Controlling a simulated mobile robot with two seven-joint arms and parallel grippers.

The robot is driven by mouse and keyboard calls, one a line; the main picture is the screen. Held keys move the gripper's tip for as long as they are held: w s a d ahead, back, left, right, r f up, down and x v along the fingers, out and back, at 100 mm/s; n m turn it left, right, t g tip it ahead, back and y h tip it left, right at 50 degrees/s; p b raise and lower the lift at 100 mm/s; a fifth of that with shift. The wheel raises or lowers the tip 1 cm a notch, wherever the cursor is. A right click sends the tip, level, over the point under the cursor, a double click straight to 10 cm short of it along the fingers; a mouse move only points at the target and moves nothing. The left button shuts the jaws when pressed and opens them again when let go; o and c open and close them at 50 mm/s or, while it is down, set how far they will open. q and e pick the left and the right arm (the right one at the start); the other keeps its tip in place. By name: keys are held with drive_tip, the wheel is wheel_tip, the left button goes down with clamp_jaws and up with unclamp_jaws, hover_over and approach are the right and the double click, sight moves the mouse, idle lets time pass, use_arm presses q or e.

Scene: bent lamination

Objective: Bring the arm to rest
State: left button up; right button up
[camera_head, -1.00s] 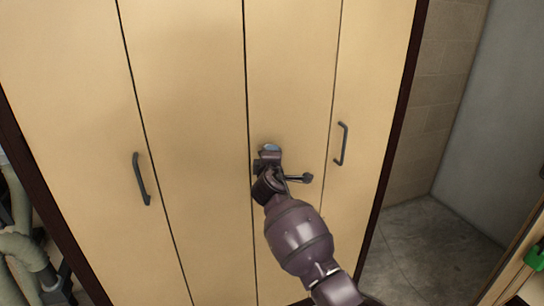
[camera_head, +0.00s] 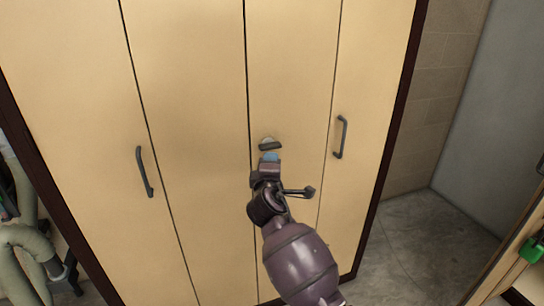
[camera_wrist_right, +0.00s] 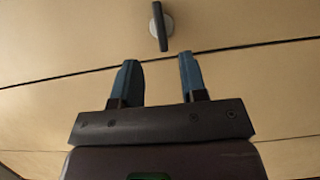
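My right gripper (camera_head: 270,158) is in front of the tan cabinet doors (camera_head: 190,110), just below a small dark latch handle on a round pale base (camera_head: 270,144). The right wrist view shows the gripper (camera_wrist_right: 157,78) open, its two blue-grey fingers apart with nothing between them. The latch handle (camera_wrist_right: 160,25) lies beyond the fingertips, apart from them, and stands roughly in line with the gap. My left gripper is not in view.
Dark bar handles sit on the left panel (camera_head: 144,172) and the right panel (camera_head: 341,137); the panels look closed. Beige pipes (camera_head: 30,250) stand at the lower left. Bare floor (camera_head: 415,240) shows to the right, beside a shelf edge with a green object (camera_head: 531,250).

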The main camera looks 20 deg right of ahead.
drive_tip(key=shift+v, duration=0.9)
drive_tip(key=s+d+f+m+g+y, duration=0.2)
drive_tip(key=s+f+m, duration=0.2)
drive_tip(key=s+f, duration=0.5)
drive_tip(key=s+d+f+m+g+y, duration=0.1)
drive_tip(key=s+d+f+m+y, duration=0.1)
drive_tip(key=s+f, duration=0.7)
drive_tip(key=s+d+f+m+g+y, duration=0.2)
drive_tip(key=s+f, duration=0.7)
drive_tip(key=s, duration=1.1)
drive_tip(key=d+m, duration=0.2)
drive_tip(key=m, duration=0.2)
drive_tip(key=shift+s+f+m+g, duration=0.2)
drive_tip(key=shift+f+m+g, duration=0.1)
drive_tip(key=shift+f+m, duration=0.1)
drive_tip(key=shift+w, duration=0.1)
